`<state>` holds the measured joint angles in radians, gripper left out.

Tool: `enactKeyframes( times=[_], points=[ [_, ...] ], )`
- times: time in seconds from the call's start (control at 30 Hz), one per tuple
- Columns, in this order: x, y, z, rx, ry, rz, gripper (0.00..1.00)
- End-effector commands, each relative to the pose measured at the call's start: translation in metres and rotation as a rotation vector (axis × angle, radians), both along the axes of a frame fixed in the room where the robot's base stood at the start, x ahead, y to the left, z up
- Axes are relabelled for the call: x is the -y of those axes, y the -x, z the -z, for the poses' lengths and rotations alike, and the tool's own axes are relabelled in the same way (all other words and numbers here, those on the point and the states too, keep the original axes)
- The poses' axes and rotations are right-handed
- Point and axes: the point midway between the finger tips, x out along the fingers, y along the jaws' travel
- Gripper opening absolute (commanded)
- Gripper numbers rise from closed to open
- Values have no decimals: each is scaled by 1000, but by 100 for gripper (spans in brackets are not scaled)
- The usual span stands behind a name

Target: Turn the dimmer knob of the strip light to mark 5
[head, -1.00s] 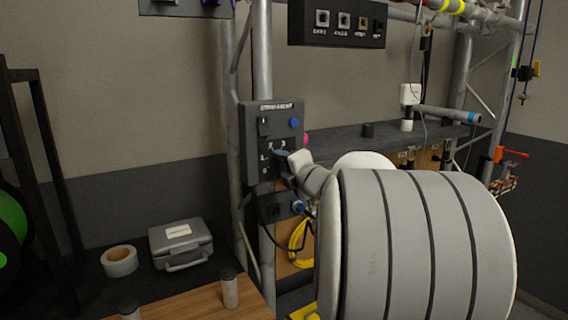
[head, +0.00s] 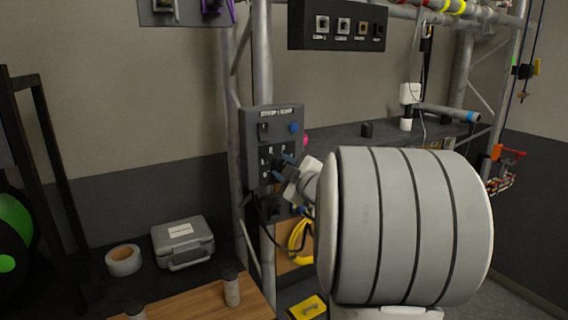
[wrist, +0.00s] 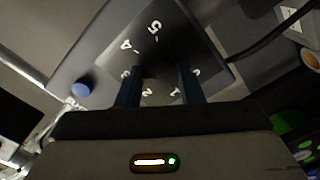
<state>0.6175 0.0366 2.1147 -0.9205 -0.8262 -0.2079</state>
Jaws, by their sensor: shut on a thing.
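The grey control box (head: 258,150) of the strip light is fixed to an upright truss tube in the head view. My gripper (head: 283,168) is at the lower part of its face. In the wrist view my gripper (wrist: 160,88) has its two dark blue fingers on either side of the dark dimmer knob (wrist: 157,70) and is shut on it. The dial plate (wrist: 185,40) carries printed numbers around the knob, with mark 5 (wrist: 155,27) at the top and 4 to its lower left. The knob's pointer cannot be made out.
A blue button (head: 294,127) sits at the box's upper right; it shows in the wrist view (wrist: 82,86) too. A black cable (wrist: 270,35) runs close by. A grey case (head: 182,242) and a tape roll (head: 124,260) lie at lower left.

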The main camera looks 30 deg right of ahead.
Motion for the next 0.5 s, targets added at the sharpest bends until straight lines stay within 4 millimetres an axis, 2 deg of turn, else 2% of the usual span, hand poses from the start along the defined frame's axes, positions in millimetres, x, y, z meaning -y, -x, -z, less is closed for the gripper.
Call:
enactKeyframes(
  times=[0.5],
  points=[
    [0,0,-1,-7,-491,1,11]
  ],
)
